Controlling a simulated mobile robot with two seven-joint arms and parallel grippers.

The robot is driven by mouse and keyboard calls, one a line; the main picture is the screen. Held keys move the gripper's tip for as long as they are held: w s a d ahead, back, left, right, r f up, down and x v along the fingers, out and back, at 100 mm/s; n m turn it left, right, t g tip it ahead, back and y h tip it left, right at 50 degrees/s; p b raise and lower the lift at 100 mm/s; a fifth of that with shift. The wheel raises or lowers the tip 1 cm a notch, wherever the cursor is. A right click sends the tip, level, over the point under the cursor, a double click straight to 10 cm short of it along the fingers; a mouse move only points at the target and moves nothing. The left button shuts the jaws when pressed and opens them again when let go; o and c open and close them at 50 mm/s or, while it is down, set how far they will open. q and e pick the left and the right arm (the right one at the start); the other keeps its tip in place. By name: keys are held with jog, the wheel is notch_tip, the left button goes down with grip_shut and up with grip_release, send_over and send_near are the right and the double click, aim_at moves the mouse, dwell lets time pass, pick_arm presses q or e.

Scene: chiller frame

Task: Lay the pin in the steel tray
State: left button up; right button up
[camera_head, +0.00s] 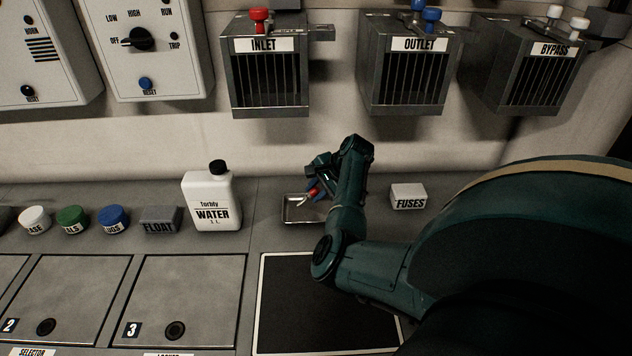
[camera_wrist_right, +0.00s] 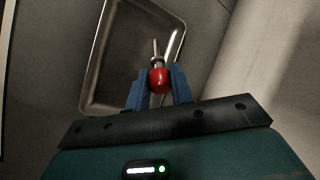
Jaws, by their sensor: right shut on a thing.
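The pin has a red knob (camera_wrist_right: 159,80) and a thin steel shaft. My right gripper (camera_wrist_right: 159,90) is shut on the red knob, with the shaft pointing away from the jaws. The steel tray (camera_wrist_right: 92,62) lies below and beyond the pin in the wrist view, and the pin's shaft overlaps the tray's right rim there. In the head view the right gripper (camera_head: 312,188) is over the tray (camera_head: 292,219), which is partly hidden by my right arm. Whether the pin touches the tray I cannot tell. My left gripper is not in view.
A white water bottle (camera_head: 211,199) stands left of the tray. A white fuses box (camera_head: 408,196) stands to its right. A dark mat (camera_head: 300,310) lies in front. Inlet (camera_head: 265,80), outlet (camera_head: 408,78) and bypass (camera_head: 530,80) housings hang on the wall above.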

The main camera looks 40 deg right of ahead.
jog(key=o, duration=1)
jog(key=shift+o, duration=0.2)
jog(key=p+v, duration=0.1)
jog(key=v, duration=0.4)
jog(key=shift+r, duration=0.1)
jog(key=s+d, duration=0.4)
jog(key=s, duration=0.7)
jog(key=shift+s+p, duration=0.15)
jog(key=shift+p, duration=0.3)
jog(key=shift+s, duration=0.1)
